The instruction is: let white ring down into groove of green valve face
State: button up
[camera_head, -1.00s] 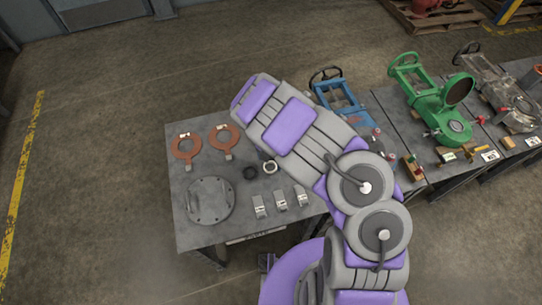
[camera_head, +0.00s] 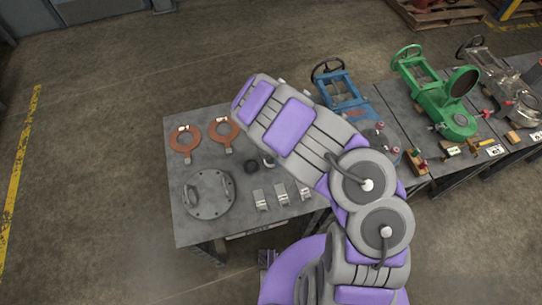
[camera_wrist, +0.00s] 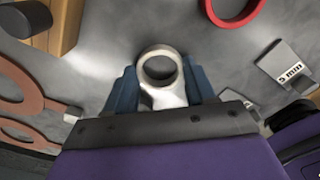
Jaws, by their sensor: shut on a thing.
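A pale whitish ring (camera_wrist: 143,64) shows in the wrist view between the two blue fingers of my gripper (camera_wrist: 162,84). The gripper is shut on it, and a white part shows just below the ring between the fingers. In the head view the gripper is hidden by my arm. The green valve (camera_head: 432,92) stands on a bench at the right, with its dark round cover tilted up and its round face (camera_head: 461,121) showing. The groove is too small to make out. My arm points left, away from the valve.
The left table holds two copper-coloured rings (camera_head: 184,147), a round grey plate with a handle (camera_head: 208,211), a black ring (camera_head: 251,166) and several metal blocks. A blue valve (camera_head: 340,88) stands between my arm and the green valve. A red ring (camera_wrist: 234,22) shows in the wrist view.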

jog(key=c, duration=0.4)
jog(key=shift+d+r+p, duration=0.1)
jog(key=shift+r+p, duration=0.65)
jog(key=shift+r, duration=1.8)
jog(key=shift+f+b, duration=0.8)
jog(key=shift+f, duration=1.65)
jog(key=shift+r+p, duration=0.1)
jog(key=shift+p, duration=0.2)
jog(key=shift+c, duration=0.3)
jog(key=shift+r+p, duration=0.35)
jog(key=shift+r, duration=0.1)
jog(key=shift+f, duration=0.15)
